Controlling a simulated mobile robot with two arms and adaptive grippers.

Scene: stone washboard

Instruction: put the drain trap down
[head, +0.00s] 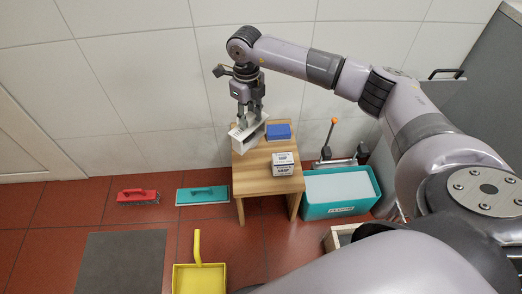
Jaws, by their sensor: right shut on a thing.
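My right gripper (252,117) points down over the left back part of a small wooden table (262,178). It is shut on a white, box-shaped piece with an open side, which I take as the drain trap (243,139). The drain trap is tilted and sits at the table's left back edge in the picture. I cannot tell whether it touches the table top. The fingers hide part of its upper side. My left gripper is not in view.
A blue block (278,131) and stacked white boxes (283,164) occupy the table's right side; its front left is bare. A teal bin (340,192) stands right of the table. A red brush (138,196), teal float (203,195) and yellow dustpan (198,278) lie on the floor.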

